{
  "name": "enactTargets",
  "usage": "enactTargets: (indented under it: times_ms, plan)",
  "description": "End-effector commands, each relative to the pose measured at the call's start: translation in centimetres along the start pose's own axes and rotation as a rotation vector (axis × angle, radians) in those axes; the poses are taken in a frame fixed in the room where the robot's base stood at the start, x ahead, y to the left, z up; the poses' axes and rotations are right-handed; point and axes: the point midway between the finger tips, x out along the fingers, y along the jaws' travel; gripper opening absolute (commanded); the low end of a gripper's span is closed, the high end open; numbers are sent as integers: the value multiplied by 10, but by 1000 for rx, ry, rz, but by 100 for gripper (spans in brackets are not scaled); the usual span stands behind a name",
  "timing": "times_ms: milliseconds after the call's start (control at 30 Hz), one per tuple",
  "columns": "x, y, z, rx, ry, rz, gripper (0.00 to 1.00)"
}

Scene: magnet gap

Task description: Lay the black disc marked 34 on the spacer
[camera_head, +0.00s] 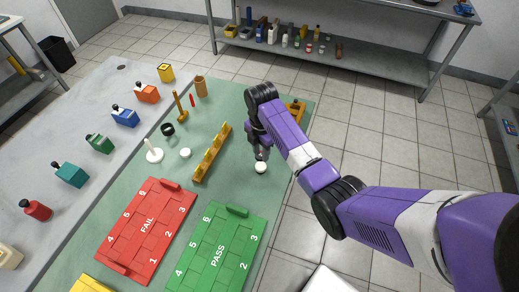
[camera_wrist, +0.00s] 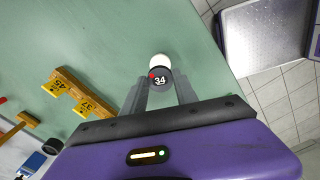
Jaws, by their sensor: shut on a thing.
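The black disc marked 34 (camera_wrist: 160,79) is held between the fingertips of my gripper (camera_wrist: 160,88), with its number facing the wrist camera and a red dot at its edge. A white round piece (camera_wrist: 161,61), which looks like the spacer, lies just beyond the disc, and the disc overlaps its near edge in the wrist view. In the head view this white piece (camera_head: 261,168) sits on the green mat just in front of my gripper (camera_head: 261,155). I cannot tell whether the disc touches it.
A wooden rack (camera_head: 205,165) with yellow tags 45 and 37 stands to the left. The red FAIL tray (camera_head: 148,226) and green PASS tray (camera_head: 217,253) are nearer.

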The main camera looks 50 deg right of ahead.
Motion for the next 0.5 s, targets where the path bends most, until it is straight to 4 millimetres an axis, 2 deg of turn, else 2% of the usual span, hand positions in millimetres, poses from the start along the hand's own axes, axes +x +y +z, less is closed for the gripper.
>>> enactTargets:
  times_ms: [233, 500]
  plan:
    - [0, 0, 1, -2, 1, 1, 0]
    - [13, 0, 1, -2, 1, 0, 0]
